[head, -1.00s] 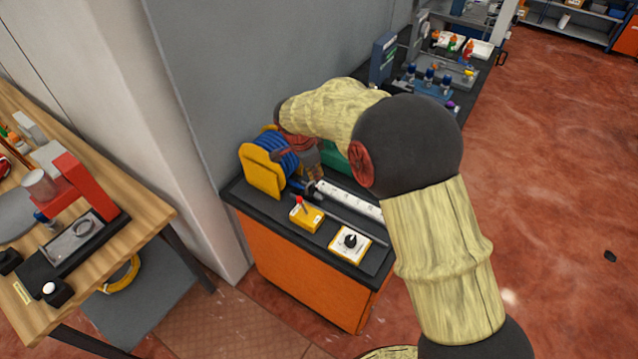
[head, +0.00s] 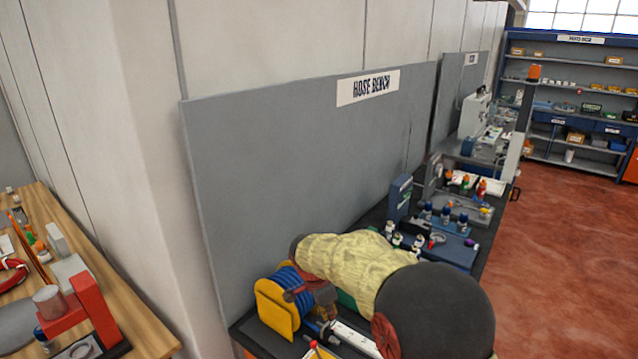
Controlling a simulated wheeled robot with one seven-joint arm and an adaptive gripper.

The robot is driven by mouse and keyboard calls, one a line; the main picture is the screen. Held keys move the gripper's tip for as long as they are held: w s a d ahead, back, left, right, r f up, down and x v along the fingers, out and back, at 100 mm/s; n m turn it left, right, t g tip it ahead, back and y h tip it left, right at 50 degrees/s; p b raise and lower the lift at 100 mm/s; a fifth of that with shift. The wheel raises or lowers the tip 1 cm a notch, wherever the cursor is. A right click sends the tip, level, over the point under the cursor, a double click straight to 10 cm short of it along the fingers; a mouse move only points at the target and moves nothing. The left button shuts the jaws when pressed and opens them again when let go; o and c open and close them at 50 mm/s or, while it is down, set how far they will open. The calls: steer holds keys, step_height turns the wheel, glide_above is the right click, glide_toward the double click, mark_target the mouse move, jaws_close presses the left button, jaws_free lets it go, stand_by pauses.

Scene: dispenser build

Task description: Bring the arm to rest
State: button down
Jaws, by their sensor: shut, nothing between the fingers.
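My gripper (head: 328,311) hangs at the arm's far end, beside the right side of the hose reel (head: 277,308). It is small and partly hidden in this view; it is shut and holds nothing. The reel has yellow side plates and blue hose. I cannot tell whether the gripper touches the reel.
A white ruled strip (head: 352,338) lies on the bench just below the gripper. Bottles and blue fixtures (head: 440,248) stand farther back. A grey panel (head: 290,180) rises behind the bench. A wooden table (head: 135,318) is at left. Red floor is open at right.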

steer(key=s+d+f+n+g, duration=0.1)
steer(key=s+d+n, duration=0.1)
steer(key=s+n, duration=0.6)
steer(key=s+d+r+n+t+b, duration=0.1)
steer(key=s+d+r, duration=0.3)
steer(key=s, duration=0.5)
steer(key=s+d+r+n+t+y+b, duration=0.1)
steer(key=s+d+r+n+t+b, duration=0.1)
steer(key=s, duration=0.7)
steer(key=s+d+r+n+t+y+b, duration=0.1)
steer(key=s+d+r+b, duration=0.2)
steer(key=s+d+r, duration=0.3)
steer(key=s+d, duration=0.1)
steer(key=s, duration=0.2)
steer(key=shift+d+r+n+b, duration=0.25)
steer(key=shift+r+n+b, duration=0.05)
steer(key=shift+n, duration=0.1)
